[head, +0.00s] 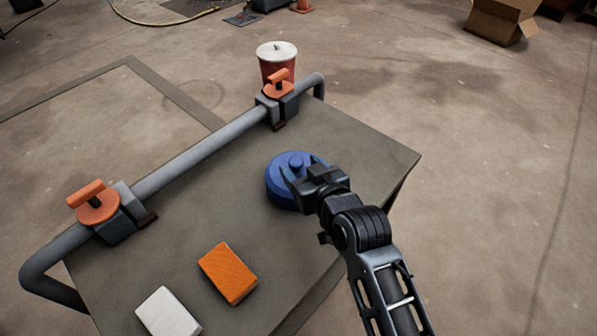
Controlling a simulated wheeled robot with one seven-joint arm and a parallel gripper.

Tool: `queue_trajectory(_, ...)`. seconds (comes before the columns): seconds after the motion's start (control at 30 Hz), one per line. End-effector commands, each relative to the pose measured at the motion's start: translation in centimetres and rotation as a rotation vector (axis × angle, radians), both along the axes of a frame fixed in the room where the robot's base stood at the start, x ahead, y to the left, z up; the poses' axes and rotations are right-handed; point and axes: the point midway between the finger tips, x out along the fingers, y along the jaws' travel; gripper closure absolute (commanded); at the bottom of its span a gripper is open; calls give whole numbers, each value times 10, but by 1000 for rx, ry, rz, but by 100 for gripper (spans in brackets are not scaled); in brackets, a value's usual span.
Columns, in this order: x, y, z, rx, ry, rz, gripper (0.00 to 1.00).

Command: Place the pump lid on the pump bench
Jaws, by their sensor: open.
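The pump lid looks to be the round blue piece (277,187) with a raised knob on top, on the right part of the grey bench (190,235). It seems to rest on the bench top. My gripper (300,174) is open, with its fingers over the lid close to the knob. I cannot tell whether the fingers touch it. The gripper hides the right side of the lid.
A grey pipe (200,150) with two orange-handled valves (97,204) runs along the bench's far edge. A red cup with a white lid (276,60) is behind it. An orange block (228,273) and a white block (168,313) lie at the front. The bench's middle is clear.

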Motion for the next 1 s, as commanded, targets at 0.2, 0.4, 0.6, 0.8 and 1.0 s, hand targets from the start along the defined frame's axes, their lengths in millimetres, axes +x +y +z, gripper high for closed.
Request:
queue_trajectory(0.2, 26, 10, -13, -1, -2, 1, 36)
queue_trajectory(0.4, 38, 16, -18, 0, -2, 0, 36)
queue_trajectory(0.6, 38, 16, -19, 0, -1, 0, 36)
queue_trajectory(0.8, 38, 16, -19, 0, -1, -1, 54)
queue_trajectory(1.0, 38, 16, -19, 0, -1, -1, 74)
